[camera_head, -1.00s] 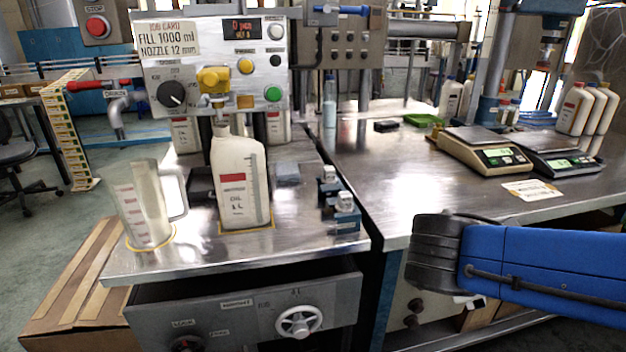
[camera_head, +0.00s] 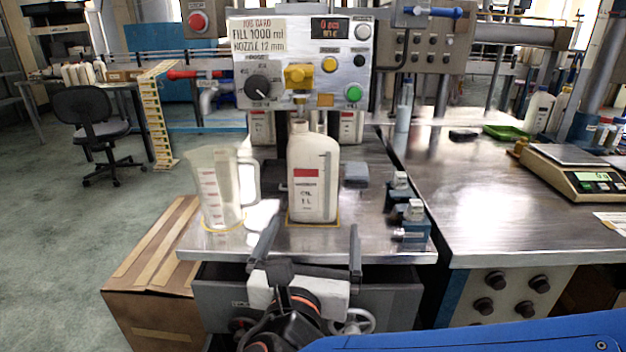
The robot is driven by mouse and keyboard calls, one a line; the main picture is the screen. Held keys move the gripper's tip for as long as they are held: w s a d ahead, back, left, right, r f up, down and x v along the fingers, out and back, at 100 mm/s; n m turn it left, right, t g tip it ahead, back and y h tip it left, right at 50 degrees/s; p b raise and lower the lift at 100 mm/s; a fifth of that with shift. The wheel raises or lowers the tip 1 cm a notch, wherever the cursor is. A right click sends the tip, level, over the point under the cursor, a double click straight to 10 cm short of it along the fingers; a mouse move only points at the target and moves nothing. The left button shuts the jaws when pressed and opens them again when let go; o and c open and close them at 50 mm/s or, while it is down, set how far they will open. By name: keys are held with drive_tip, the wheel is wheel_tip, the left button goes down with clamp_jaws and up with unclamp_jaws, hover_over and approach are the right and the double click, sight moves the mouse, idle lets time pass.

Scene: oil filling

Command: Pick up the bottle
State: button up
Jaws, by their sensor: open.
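A white oil bottle (camera_head: 314,180) with a red label band stands upright on the steel bench, under the filling machine's nozzle (camera_head: 299,98). Its base sits within a yellow outline. My gripper (camera_head: 306,238) is in front of the bench at the lower middle. Its two dark fingers are spread wide and empty, with the bottle beyond and above them in the picture. The fingers look apart from the bottle.
A clear measuring jug (camera_head: 217,190) stands just left of the bottle. Small blue clamps (camera_head: 408,220) are at the bench's right edge. A cardboard box (camera_head: 158,270) is on the floor at left. A scale (camera_head: 570,170) stands on the right bench.

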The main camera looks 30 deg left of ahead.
sight(311, 187)
drive_tip(key=shift+n+y, duration=0.3)
drive_tip(key=shift+y, duration=0.1)
drive_tip(key=x, duration=0.5)
drive_tip(key=a+x, duration=0.1)
drive_tip(key=x, duration=1)
drive_tip(key=shift+a+r, duration=0.1)
drive_tip(key=shift+a, duration=0.4)
drive_tip(key=shift+c, duration=0.3)
drive_tip(key=shift+s, duration=0.1)
drive_tip(key=c, duration=0.9)
